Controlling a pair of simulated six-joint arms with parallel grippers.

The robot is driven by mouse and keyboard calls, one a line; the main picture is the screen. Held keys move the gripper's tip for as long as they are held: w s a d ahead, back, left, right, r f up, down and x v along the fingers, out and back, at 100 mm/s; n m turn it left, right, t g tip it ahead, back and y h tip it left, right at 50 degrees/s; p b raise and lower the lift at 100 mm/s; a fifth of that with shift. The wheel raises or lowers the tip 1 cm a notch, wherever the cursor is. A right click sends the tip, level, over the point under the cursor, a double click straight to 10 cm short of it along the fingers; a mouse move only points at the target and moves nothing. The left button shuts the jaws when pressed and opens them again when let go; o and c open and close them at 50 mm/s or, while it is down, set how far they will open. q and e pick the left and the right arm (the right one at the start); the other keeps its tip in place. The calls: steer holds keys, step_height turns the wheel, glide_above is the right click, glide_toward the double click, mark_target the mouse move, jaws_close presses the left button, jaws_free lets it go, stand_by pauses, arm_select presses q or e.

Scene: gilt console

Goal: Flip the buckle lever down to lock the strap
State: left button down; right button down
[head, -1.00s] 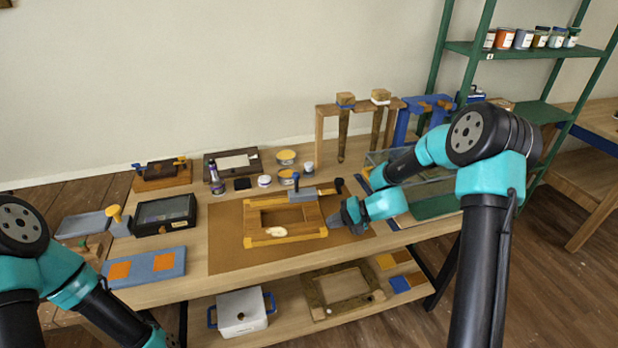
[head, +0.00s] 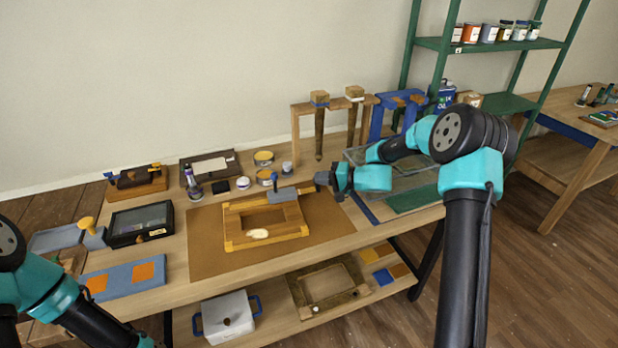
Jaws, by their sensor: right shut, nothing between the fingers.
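A grey buckle (head: 282,194) with an upright blue-topped part sits at the back right corner of a yellow-edged wooden frame (head: 264,242). In the earlier view a dark lever end stands up at its right end. That end is now hidden or hard to tell from my right gripper (head: 319,180). My right gripper is shut and empty, at the buckle's right end; I cannot tell if it touches. No separate strap can be made out. A pale patch (head: 257,234) lies on the frame's front part. My left gripper is outside the picture.
The frame lies on a brown mat (head: 206,236). Several tins and a dark bottle (head: 192,183) stand behind it. A glass tank (head: 405,180) is under my right arm. A blue board (head: 124,279) lies at left. The mat's left part is clear.

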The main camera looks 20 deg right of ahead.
glide_toward(275, 183)
steer(key=w+a, duration=0.2)
steer(key=w+a+r, duration=0.1)
steer(key=w+a, duration=0.1)
steer(key=shift+w+a+r, duration=0.2)
steer(key=shift+w+a, duration=0.05)
stand_by(0.4)
